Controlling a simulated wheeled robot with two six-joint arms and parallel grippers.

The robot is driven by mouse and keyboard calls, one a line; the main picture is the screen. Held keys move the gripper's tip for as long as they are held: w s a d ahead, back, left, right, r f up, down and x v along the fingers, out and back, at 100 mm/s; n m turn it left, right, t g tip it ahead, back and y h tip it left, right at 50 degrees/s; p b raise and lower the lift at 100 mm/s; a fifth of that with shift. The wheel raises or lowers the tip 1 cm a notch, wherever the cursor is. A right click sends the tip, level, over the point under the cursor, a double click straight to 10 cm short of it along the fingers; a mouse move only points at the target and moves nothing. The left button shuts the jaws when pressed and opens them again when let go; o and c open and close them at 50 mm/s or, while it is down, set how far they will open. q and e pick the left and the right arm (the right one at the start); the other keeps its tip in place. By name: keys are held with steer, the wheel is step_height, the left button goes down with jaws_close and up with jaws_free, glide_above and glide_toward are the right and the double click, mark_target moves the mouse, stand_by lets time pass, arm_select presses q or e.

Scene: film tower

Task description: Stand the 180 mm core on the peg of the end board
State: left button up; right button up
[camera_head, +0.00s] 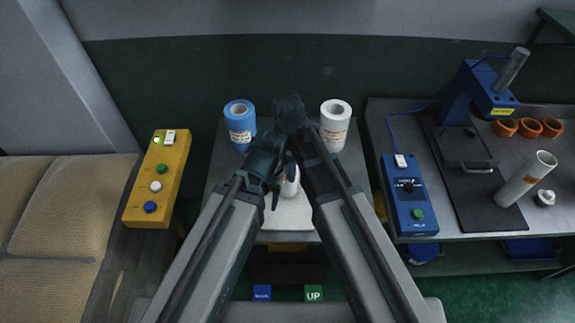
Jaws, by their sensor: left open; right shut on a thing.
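A small white cylinder with a printed mark (291,185), which looks like the core, shows between my two grippers, above or on a white board (288,222), which looks like the end board. My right gripper (289,150) is shut on it from above, with the grip itself mostly hidden by my arms. My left gripper (268,195) is lower, open and empty, just left of the cylinder. The peg is hidden. I cannot tell whether the cylinder touches the board.
A blue roll (240,125) and a white roll (335,124) stand at the back. A yellow button box (157,180) is left.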

steer(key=shift+f+b, duration=0.3)
steer(key=shift+b, duration=0.05)
stand_by(0.6)
steer(key=o, duration=1.4)
step_height(320, 180, up, 14)
steer(key=p, duration=1.4)
steer(key=shift+f, duration=0.1)
steer(key=shift+d, duration=0.1)
